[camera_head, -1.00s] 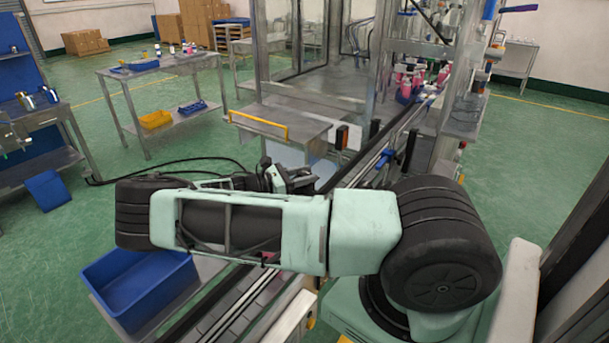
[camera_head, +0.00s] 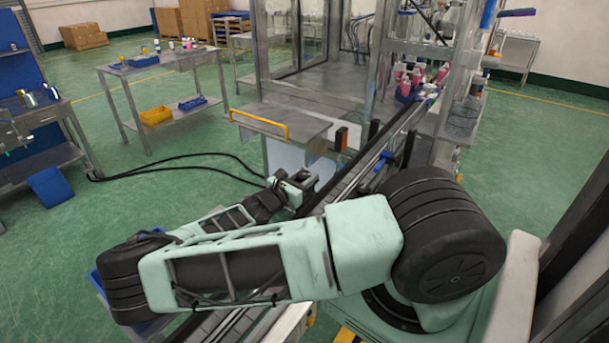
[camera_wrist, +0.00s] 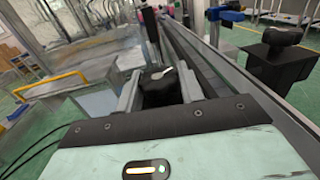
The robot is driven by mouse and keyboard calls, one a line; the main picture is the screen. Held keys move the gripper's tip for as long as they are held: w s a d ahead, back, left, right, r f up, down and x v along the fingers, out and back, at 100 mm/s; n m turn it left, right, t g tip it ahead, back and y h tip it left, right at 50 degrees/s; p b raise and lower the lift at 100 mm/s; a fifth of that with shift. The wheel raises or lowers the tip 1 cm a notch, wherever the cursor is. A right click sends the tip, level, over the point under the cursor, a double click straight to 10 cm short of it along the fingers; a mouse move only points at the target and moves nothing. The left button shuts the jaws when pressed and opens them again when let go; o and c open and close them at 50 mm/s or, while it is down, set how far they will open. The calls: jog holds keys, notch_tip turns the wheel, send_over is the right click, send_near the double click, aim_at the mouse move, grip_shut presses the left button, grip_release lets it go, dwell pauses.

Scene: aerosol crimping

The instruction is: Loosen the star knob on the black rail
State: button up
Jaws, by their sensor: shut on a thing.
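A black star knob (camera_wrist: 158,88) with a pale mark on top sits between the two grey fingers of my gripper (camera_wrist: 160,84) in the wrist view. The fingers touch it from both sides, and their plate hides its lower part. In the head view my gripper (camera_head: 303,183) is at the near left edge of the conveyor, and the held knob cannot be made out there.
Another black knob (camera_wrist: 283,38) stands on a black block at the right of the wrist view. A blue clamp (camera_head: 383,160) sits on the conveyor beyond my gripper. A steel table with a yellow handle (camera_head: 258,124) is close at the left. Black cables (camera_head: 170,160) cross the floor.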

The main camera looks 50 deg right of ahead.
dwell(0.4)
jog(key=o, duration=1)
jog(key=shift+s+a+b, duration=0.1)
jog(key=shift+a+b, duration=3.3)
jog(key=shift+a, duration=5.3)
